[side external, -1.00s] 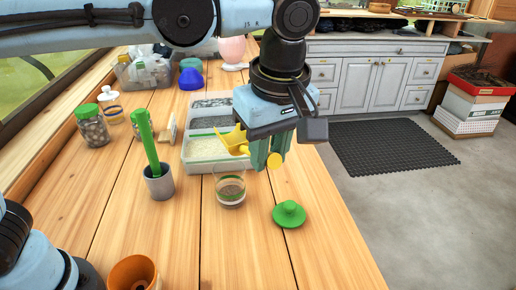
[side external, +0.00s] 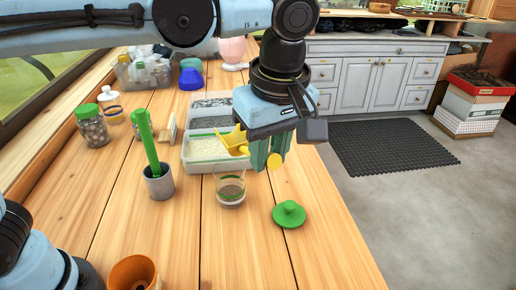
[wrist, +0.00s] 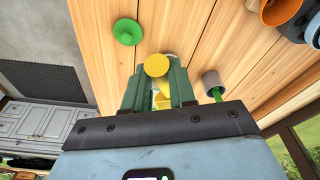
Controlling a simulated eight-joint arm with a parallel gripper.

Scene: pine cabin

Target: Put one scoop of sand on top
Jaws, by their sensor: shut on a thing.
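My gripper (side external: 268,152) is shut on the yellow scoop (side external: 233,140), above the bench. The scoop's bowl is over the front part of the tray and the jar; its contents cannot be made out. The scoop's round yellow handle end (wrist: 156,65) shows between my fingers in the wrist view. The divided tray (side external: 186,160) has pale sand in front and grey materials behind. A clear jar (side external: 230,191) with brownish and green layers stands open in front of the tray, below the scoop. The wrist view does not clearly show the jar.
A green lid (side external: 289,214) lies right of the jar. A grey cup (side external: 159,184) holding a green tool stands to the left. A terracotta pot (side external: 133,272) stands at the near edge. A pebble jar (side external: 91,130) is at far left.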

